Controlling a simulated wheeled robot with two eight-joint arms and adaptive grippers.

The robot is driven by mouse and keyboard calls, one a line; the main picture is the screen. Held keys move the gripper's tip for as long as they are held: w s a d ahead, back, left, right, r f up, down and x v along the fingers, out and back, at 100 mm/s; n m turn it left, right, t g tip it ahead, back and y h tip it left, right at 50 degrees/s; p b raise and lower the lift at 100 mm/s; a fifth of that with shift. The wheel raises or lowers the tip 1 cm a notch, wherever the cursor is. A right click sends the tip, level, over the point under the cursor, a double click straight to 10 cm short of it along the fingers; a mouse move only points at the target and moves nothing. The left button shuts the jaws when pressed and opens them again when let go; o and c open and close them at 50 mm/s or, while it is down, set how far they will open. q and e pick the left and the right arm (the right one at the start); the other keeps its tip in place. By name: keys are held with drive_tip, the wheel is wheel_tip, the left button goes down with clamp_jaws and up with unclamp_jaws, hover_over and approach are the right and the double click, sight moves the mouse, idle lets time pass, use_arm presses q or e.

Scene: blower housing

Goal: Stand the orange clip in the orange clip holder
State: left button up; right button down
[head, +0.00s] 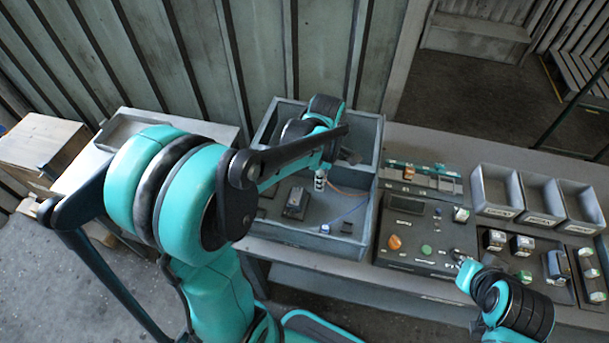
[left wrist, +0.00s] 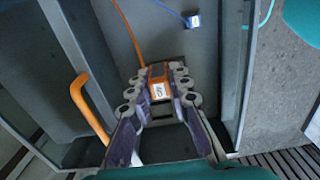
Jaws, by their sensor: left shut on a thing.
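My left gripper (head: 320,181) reaches down into the grey open housing (head: 262,131). In the left wrist view its fingers (left wrist: 158,92) are shut on the orange clip (left wrist: 159,89), which has a white label on top. An orange wire (left wrist: 130,35) runs from the clip toward the top of that view. A dark recessed outline (left wrist: 160,112) shows between the fingers; I cannot tell whether it is the orange clip holder. The clip's lower end is hidden. My right gripper (head: 461,259) is over the control panel, too small to read.
The housing walls stand close around my left gripper. A control panel (head: 400,265) and grey bins (head: 497,188) are to the right.

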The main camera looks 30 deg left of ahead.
use_arm(q)
drive_tip(key=shift+s+d+f+b, duration=0.2)
drive_tip(key=shift+d+f+b, duration=0.75)
drive_tip(key=shift+d+f, duration=0.95)
drive_tip(key=shift+s+d+f+b, duration=0.25)
drive_tip(key=shift+d+f+b, duration=0.65)
drive_tip(key=shift+d+f, duration=1)
drive_tip(key=shift+s+d+f+b, duration=0.2)
drive_tip(key=shift+d+f+b, duration=0.75)
drive_tip(key=shift+d+f, duration=0.95)
drive_tip(key=shift+a+f, duration=0.35)
drive_tip(key=shift+a, duration=0.05)
drive_tip(key=shift+f+b, duration=0.85)
drive_tip(key=shift+b, duration=0.1)
drive_tip(key=o, duration=1)
drive_tip(key=shift+c, duration=0.2)
wheel_tip(320, 180, up, 12)
